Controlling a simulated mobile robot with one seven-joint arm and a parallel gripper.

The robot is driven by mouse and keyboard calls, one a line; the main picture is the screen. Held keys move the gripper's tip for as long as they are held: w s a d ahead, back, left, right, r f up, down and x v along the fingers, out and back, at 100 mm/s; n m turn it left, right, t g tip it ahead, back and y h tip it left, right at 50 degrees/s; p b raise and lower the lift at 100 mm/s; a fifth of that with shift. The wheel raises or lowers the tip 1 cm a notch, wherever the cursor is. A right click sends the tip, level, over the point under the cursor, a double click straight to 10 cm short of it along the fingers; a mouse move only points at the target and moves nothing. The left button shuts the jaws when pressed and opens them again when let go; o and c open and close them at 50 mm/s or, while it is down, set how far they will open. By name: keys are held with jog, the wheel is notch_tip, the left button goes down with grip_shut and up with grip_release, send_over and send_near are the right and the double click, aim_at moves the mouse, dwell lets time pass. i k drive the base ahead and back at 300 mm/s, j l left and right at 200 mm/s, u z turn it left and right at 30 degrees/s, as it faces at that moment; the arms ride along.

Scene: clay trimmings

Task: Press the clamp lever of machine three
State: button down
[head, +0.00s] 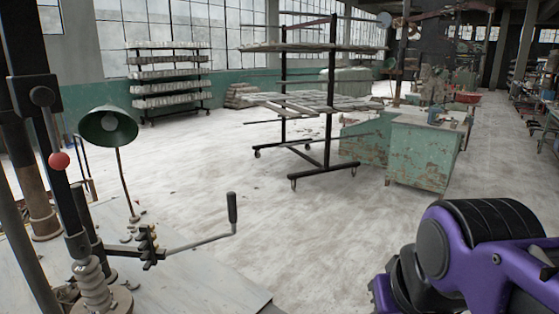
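A machine (97,285) stands at the lower left, with a dark upright column and a stacked, ribbed light part at its base. A short lever with a red ball knob (59,160) hangs from the column. A longer bent lever with a black grip (232,207) reaches out to the right from a dark toothed bracket (149,246). I cannot tell which of the two is the clamp lever, and no machine number is readable. Part of my purple and black arm shows at the lower right, well apart from both levers. My gripper is out of view.
A green lamp (108,126) on a thin bent stand is behind the machine. A grey metal tabletop (200,285) lies under the long lever. A wheeled black rack (325,180) and a worn green cabinet (420,155) stand farther back. The pale floor between is mostly clear.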

aim_at(42, 97)
jog(key=u, duration=1.7)
